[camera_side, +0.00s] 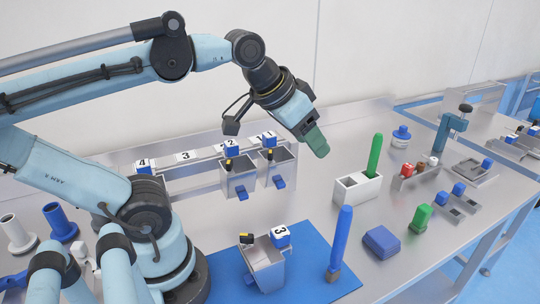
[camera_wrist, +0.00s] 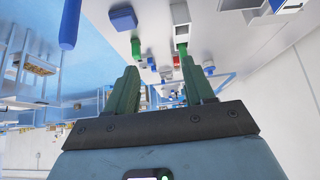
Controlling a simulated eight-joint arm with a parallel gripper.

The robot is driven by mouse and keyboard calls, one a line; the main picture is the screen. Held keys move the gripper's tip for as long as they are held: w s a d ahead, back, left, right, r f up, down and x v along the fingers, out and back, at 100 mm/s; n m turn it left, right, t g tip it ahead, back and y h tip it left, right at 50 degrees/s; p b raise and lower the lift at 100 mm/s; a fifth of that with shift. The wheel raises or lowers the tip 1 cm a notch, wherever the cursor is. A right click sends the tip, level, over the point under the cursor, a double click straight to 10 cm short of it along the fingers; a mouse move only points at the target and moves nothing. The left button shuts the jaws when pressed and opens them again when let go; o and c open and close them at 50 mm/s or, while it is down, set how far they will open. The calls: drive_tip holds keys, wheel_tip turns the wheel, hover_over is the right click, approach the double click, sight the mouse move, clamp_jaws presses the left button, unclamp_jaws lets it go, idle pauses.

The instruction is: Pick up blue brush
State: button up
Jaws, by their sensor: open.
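The blue brush (camera_side: 342,238) stands upright with its bristle end down on the right edge of a blue mat (camera_side: 312,280). In the wrist view the blue brush (camera_wrist: 70,24) shows at the upper left, cut off by the top edge. My gripper (camera_side: 318,148) is raised over the back of the table, behind the blue brush and well apart from it. In the wrist view my gripper (camera_wrist: 160,66) has its two green fingers spread with nothing between them.
A green brush (camera_side: 374,156) stands in a white holder (camera_side: 348,196). A blue block (camera_side: 381,243) and a green stamp-like piece (camera_side: 421,217) are right of the blue brush. A metal bin (camera_side: 264,268) with a cube marked 3 (camera_side: 281,236) is left of it.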

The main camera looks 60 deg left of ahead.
wheel_tip(320, 180, up, 5)
drive_tip(key=n+g, duration=0.1)
drive_tip(key=g, duration=0.6)
approach(345, 207)
drive_tip(key=shift+f, duration=1)
wheel_tip(345, 207, down, 8)
drive_tip(key=shift+w+f, duration=0.1)
drive_tip(key=shift+w+d+f, duration=0.1)
drive_tip(key=shift+f, duration=1.2)
drive_tip(key=shift+w+f, duration=0.1)
drive_tip(key=shift+f, duration=1.2)
clamp_jaws()
